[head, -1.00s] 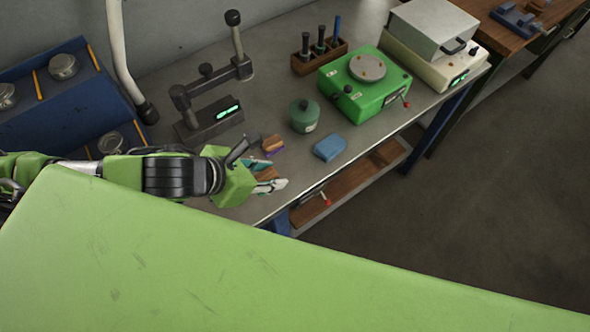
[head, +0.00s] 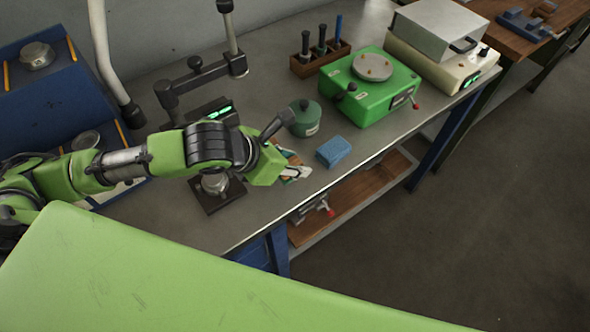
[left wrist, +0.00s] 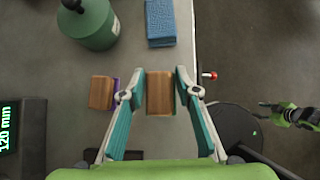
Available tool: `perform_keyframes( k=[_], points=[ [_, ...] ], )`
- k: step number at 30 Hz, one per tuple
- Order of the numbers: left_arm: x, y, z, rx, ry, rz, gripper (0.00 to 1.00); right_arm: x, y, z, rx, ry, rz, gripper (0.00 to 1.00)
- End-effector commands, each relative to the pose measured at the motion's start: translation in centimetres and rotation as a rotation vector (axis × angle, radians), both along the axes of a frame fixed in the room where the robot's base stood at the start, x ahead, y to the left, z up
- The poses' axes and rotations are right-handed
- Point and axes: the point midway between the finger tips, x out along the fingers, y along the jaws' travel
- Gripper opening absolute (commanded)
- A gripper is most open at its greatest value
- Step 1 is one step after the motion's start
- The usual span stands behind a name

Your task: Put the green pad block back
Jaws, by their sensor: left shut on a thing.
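My left gripper (head: 296,172) is over the front part of the grey bench. In the left wrist view it (left wrist: 160,84) is shut on a wooden block (left wrist: 160,94), with one teal-lined finger on each side. A second wooden block (left wrist: 101,92) with a purple edge lies just left of the fingers. In the head view the gripper mostly covers both blocks. A green and black arm part (left wrist: 292,114) at the right of the wrist view looks like my right gripper; its jaw state is too small to tell.
A blue textured block (head: 333,151) and a green lidded jar (head: 305,118) stand close by. The green machine (head: 369,88) and a wooden rack (head: 320,59) are behind. A stand with a lit display (head: 220,112) is left of the jar. The bench's front edge is close.

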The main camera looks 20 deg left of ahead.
Motion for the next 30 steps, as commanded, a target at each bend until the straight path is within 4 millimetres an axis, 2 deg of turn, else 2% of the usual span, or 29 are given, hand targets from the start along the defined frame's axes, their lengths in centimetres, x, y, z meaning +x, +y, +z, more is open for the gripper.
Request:
perform_keyframes(
  k=[4, 9, 20, 21, 23, 30],
  points=[
    [0.6, -0.2, -1.0, -0.001, 0.004, 0.002, 0.0, -0.1, 0.0, 0.1, 0.0, 0.001, 0.0, 0.4],
    [0.5, -0.2, -3.6, 0.0, 0.004, 0.001, 0.0, -0.1, 0.0, 0.1, 0.0, 0.002, 0.0, 0.4],
    [0.5, -0.2, -4.0, 0.0, 0.0, 0.0, 0.0, -0.1, 0.0, 0.0, 0.001, 0.002, 0.0, 0.4],
    [0.6, -0.2, -4.1, 0.0, 0.0, 0.0, 0.32, -0.1, 0.0, 0.0, 0.0, 0.002, 0.001, 0.4],
    [0.6, -0.2, -4.1, 0.0, 0.0, 0.0, 0.47, -0.1, 0.0, 0.0, 0.0, 0.002, 0.001, 0.4],
    [0.5, -0.2, -4.1, 0.0, 0.0, 0.0, 0.47, -0.1, 0.1, 0.0, 0.001, 0.001, 0.001, 0.4]
  ],
)
